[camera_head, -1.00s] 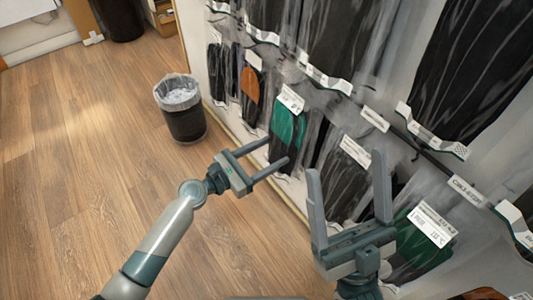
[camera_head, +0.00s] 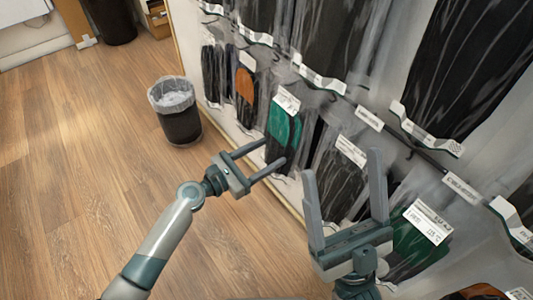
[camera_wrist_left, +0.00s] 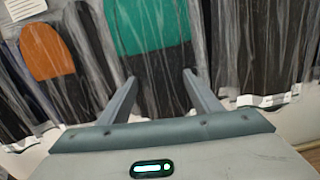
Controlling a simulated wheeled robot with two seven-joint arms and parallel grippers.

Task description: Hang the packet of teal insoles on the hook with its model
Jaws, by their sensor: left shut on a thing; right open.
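The packet of teal insoles (camera_head: 284,124) hangs among other packets on the wall rack, with a white label at its top. Its insoles are teal above and black below, and it shows upright in the left wrist view (camera_wrist_left: 147,28). My left gripper (camera_head: 273,152) is shut on the packet's lower part, with one finger at each side; the same fingers show in the left wrist view (camera_wrist_left: 159,77). The packet's hanging point is hard to make out. My right gripper (camera_head: 342,162) is open and empty, in front of a grey-black packet (camera_head: 343,180).
An orange-and-black packet (camera_head: 245,85) hangs left of the teal one. A dark green packet (camera_head: 410,238) hangs at the lower right. Larger black packets (camera_head: 345,40) fill the upper row. A lined waste bin (camera_head: 178,115) stands on the open wooden floor (camera_head: 85,190) at left.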

